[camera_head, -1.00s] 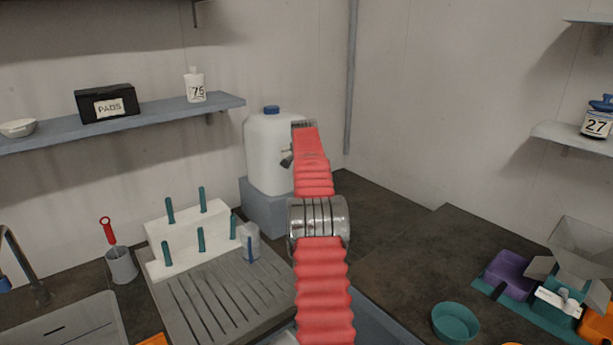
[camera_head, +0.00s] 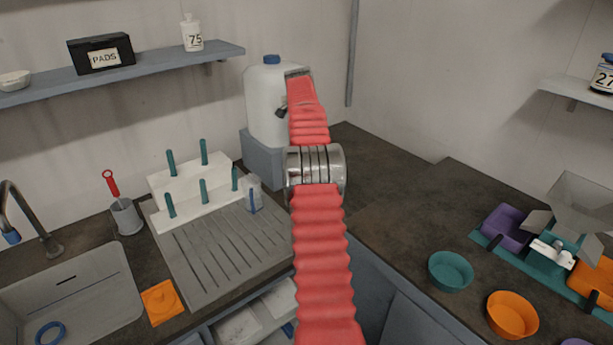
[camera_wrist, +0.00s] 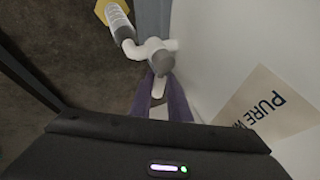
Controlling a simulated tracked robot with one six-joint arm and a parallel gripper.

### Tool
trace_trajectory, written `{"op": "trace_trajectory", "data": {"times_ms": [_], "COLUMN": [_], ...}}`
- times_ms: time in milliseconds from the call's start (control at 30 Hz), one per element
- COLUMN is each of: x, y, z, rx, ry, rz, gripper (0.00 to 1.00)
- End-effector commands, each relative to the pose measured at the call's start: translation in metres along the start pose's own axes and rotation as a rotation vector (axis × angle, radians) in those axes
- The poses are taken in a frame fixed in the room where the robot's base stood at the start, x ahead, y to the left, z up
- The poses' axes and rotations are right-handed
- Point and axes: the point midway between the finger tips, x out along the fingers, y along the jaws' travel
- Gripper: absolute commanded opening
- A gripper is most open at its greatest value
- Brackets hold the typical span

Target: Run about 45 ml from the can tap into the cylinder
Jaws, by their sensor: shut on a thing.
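The white can (camera_head: 266,105) with a blue cap stands on a grey-blue block at the back; its side with a "PURE W…" label fills the right of the wrist view (camera_wrist: 225,65). Its pale tap (camera_wrist: 130,47) with a grey knob sticks out from it. My gripper (camera_wrist: 159,92) has its purple fingers shut on the tap's pale lever. In the head view the fingers are hidden behind my arm. A pale ribbed or marked tube, apparently the cylinder (camera_wrist: 117,14), stands on a yellow base near the tap's outlet. Its liquid level cannot be read.
A ribbed drainboard (camera_head: 215,260) with a white peg rack (camera_head: 190,190) and a clear vessel (camera_head: 252,196) lies left of my arm. A sink (camera_head: 80,290) is further left. Teal (camera_head: 450,272) and orange (camera_head: 512,315) bowls stand on the right counter.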

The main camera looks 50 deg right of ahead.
Motion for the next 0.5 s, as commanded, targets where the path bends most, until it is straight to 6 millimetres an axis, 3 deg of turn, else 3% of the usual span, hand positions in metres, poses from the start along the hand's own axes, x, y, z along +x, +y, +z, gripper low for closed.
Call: {"op": "trace_trajectory", "data": {"times_ms": [500], "x": [-0.0016], "y": [0.0002], "z": [0.0013], "rx": [0.053], "ry": [0.029], "rz": [0.02], "gripper": [0.0]}}
